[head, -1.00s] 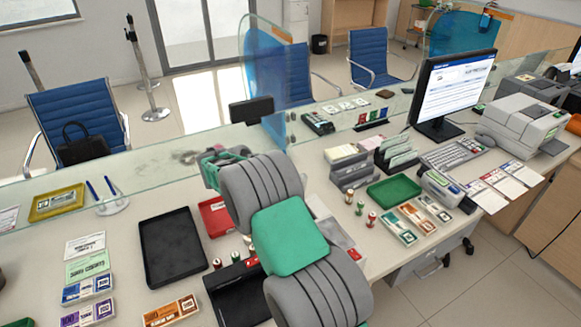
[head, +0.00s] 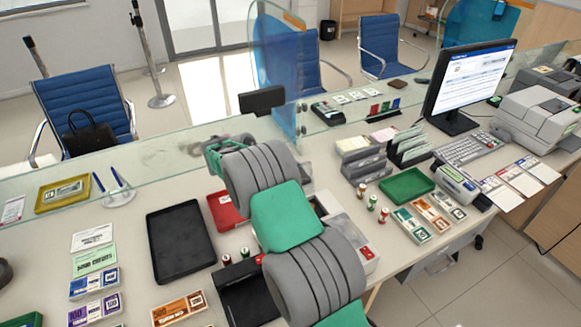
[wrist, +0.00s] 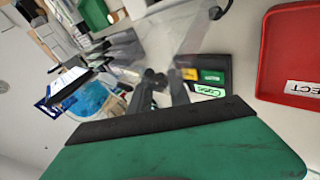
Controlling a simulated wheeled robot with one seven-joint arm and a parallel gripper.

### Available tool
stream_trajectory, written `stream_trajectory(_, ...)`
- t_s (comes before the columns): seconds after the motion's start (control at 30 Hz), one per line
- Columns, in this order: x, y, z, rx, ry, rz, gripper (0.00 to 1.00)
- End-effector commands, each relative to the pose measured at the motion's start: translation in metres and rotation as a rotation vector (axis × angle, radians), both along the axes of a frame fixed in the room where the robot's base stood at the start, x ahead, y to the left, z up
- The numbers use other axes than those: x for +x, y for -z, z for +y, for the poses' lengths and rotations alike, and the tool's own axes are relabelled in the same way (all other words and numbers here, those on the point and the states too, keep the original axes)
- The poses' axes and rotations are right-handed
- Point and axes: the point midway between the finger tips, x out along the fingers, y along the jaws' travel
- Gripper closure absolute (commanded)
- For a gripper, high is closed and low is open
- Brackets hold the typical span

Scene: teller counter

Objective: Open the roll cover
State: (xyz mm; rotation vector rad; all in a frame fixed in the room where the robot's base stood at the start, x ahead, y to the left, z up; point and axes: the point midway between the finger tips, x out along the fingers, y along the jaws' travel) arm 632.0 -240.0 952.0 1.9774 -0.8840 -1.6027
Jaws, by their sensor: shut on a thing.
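My gripper (wrist: 165,84) shows in the wrist view as dark fingers close together beyond my green wrist housing. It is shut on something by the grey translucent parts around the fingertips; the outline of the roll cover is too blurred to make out. In the head view my arm hides the fingertips, and only its far end shows near the glass screen, above a red tray (head: 222,212). A grey-white device (head: 360,245) with a red patch stands just right of my arm, partly hidden by it.
A black tray (head: 180,243) lies left of my arm, with banknote bundles (head: 93,308) further left. The glass screen (head: 60,173) runs behind the counter. Coin rolls (head: 372,202), a green tray (head: 407,186) and a monitor (head: 468,85) stand to the right.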

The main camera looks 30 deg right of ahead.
Motion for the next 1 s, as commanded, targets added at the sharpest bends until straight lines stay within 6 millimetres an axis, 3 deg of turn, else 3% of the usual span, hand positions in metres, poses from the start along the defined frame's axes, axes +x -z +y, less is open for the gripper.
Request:
stream_trajectory(0.03,-0.004,0.009,0.002,0.007,-0.001,0.018,1.0)
stream_trajectory(0.23,-0.005,0.009,0.001,0.008,0.001,0.021,1.0)
stream_trajectory(0.27,-0.005,0.01,0.001,0.008,0.001,0.021,0.75)
stream_trajectory(0.5,-0.005,0.007,-0.001,0.005,0.005,0.015,0.56)
stream_trajectory(0.77,-0.003,0.002,0.002,0.003,0.001,0.008,0.56)
stream_trajectory(1.0,-0.007,-0.025,0.033,0.002,-0.001,0.008,0.56)
